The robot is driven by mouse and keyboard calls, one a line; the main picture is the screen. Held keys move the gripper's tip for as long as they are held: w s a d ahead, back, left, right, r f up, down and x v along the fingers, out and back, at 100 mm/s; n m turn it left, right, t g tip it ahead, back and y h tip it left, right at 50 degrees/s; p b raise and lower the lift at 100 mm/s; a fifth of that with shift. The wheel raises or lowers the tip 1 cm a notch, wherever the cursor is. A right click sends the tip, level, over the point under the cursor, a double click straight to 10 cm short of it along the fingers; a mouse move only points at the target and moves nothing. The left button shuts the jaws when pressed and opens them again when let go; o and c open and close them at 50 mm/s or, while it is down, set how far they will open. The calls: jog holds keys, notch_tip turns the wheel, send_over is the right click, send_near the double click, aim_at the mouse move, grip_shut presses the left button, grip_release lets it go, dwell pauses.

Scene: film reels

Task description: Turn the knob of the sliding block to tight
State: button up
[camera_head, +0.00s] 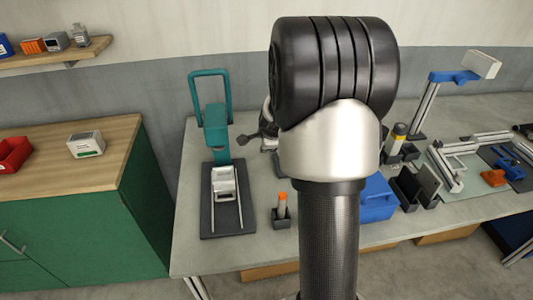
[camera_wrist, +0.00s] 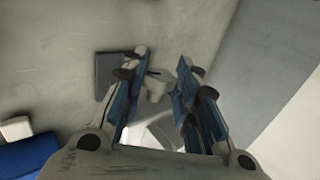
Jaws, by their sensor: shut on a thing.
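My gripper (camera_wrist: 162,62) shows in the wrist view, with its two blue-padded fingers on either side of a small pale grey piece (camera_wrist: 155,88). It is shut on this piece, which may be the knob of the sliding block; its marking and turn cannot be read. A dark plate (camera_wrist: 108,75) lies beyond the left finger. In the head view my arm hides most of the gripper; a dark part beside the arm looks like its end, just right of a teal stand (camera_head: 216,128). A pale railed frame (camera_head: 224,185) lies on the dark base in front of that stand.
The grey table (camera_head: 196,257) carries an orange-topped item in a small holder (camera_head: 282,212), a blue box (camera_head: 375,203) and dark upright holders (camera_head: 412,186). A blue clamp on a post (camera_head: 453,77) stands at the right. A green cabinet (camera_head: 80,232) stands at the left.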

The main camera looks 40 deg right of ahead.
jog(key=shift+t+b, duration=0.3)
jog(key=shift+b, duration=1.25)
jog(key=o, duration=1.1)
jog(key=shift+s, duration=0.1)
jog(key=v, duration=1.2)
jog(key=shift+a+f, duration=0.1)
jog(key=shift+a, duration=0.1)
